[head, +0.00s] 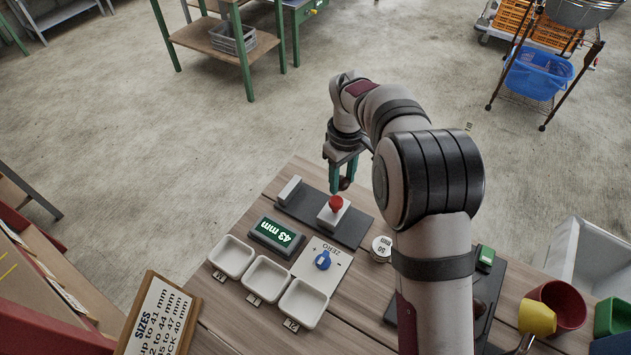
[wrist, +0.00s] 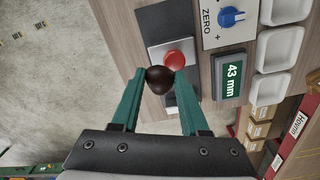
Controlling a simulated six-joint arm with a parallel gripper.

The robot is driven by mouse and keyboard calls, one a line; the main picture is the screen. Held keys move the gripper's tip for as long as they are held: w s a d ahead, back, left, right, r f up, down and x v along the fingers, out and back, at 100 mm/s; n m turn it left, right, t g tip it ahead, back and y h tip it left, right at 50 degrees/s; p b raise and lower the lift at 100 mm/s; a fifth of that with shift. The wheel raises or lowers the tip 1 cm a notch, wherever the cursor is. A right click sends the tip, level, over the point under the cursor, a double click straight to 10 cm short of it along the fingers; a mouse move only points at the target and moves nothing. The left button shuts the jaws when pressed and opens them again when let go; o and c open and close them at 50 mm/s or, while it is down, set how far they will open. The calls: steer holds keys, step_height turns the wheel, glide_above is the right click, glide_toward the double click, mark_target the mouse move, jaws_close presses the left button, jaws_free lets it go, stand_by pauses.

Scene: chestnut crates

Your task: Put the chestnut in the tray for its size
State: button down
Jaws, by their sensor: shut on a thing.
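My gripper (head: 342,182) has its green fingers shut on a dark brown chestnut (wrist: 159,80). It holds the chestnut above the dark gauge plate (head: 350,229), close to the red button (head: 336,203) on its pale block. In the wrist view the chestnut overlaps the edge of the red button (wrist: 174,60); I cannot tell whether they touch. The display (head: 277,235) reads 43 mm. Three white trays, left (head: 231,256), middle (head: 266,279) and right (head: 303,303), stand in a row and look empty. Their small labels are hard to read.
A sizes board (head: 160,318) stands at the lower left, partly cut off. A ZERO panel with a blue knob (head: 323,260) and a round 50 mm disc (head: 381,249) lie near the gauge. Red (head: 566,303) and yellow (head: 537,318) cups stand at the right.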

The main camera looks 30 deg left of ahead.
steer(key=s+d+n, duration=0.3)
steer(key=s+n, duration=0.4)
steer(key=s, duration=0.1)
steer(key=s+d+n, duration=0.2)
steer(key=s+n, duration=0.6)
glide_above(269, 280)
step_height(269, 280, down, 6)
steer(key=shift+d, duration=0.15)
step_height(269, 280, down, 4)
steer(key=shift+f, duration=0.1)
steer(key=shift+f, duration=0.1)
steer(key=c, duration=0.7)
jaws_free()
